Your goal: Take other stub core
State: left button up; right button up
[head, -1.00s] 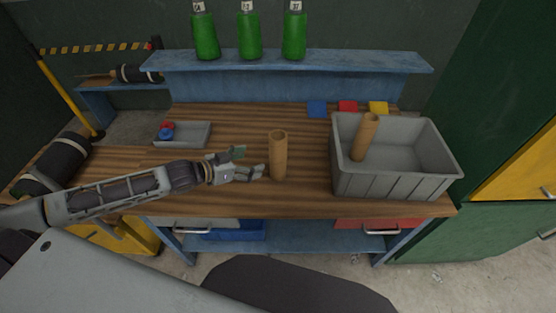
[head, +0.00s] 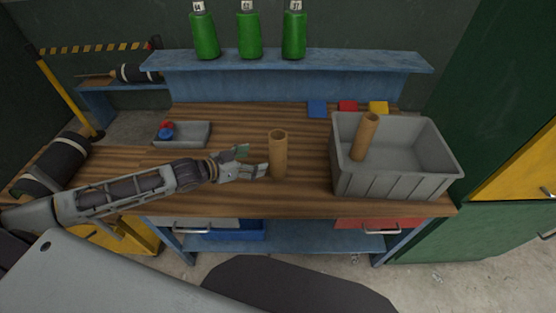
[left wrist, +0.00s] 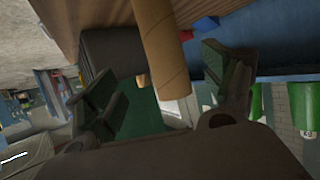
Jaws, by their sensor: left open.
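A brown cardboard-like tube, the stub core (head: 279,156), stands upright on the wooden bench near its middle. Another brown stub core (head: 363,139) leans inside the grey bin (head: 397,181) at the right. My left gripper (head: 252,162) is open just left of the standing core, its fingers pointing at it. In the left wrist view, the standing core (left wrist: 163,45) shows between and beyond the two open fingers of the left gripper (left wrist: 168,85). I cannot tell whether a finger touches it. My right gripper is not in view.
A small grey tray (head: 190,136) with red and blue items sits at the left back. Blue, red and yellow squares (head: 348,106) lie at the back right. Green bottles (head: 249,36) stand on the raised blue shelf (head: 330,62). Bench space between tray and core is clear.

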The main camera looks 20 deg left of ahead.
aim_at(271, 155)
pick_arm(q)
jog(key=shift+x, duration=3.55)
jog(key=shift+f, duration=0.1)
jog(key=shift+a+x, duration=0.25)
jog(key=shift+x, duration=2.45)
jog(key=shift+f, duration=0.1)
jog(key=shift+c, duration=0.3)
jog(key=c, duration=1.2)
